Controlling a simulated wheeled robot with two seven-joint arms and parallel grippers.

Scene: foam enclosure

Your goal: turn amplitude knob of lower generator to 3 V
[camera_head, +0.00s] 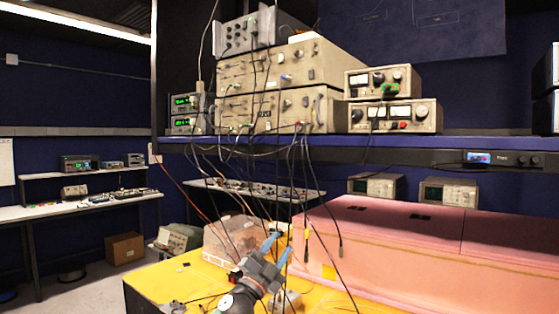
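Two small instruments with green displays are stacked at the left end of the blue shelf, the upper one (186,102) on the lower one (184,123). I cannot tell whether the lower one is the task's lower generator. Its knobs and readings are too small to make out. My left gripper (277,247) is low in the middle, over the yellow table and well below the shelf. Its two blue-tipped fingers are apart, with nothing seen between them. My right gripper is not in view.
Large beige units (279,109) and two meter boxes, the lower one (396,116) on the shelf (460,142), stand right of the displays. Many cables hang down in front. A pink foam enclosure (420,255) fills the right. A clear-lidded box (232,240) sits behind my gripper.

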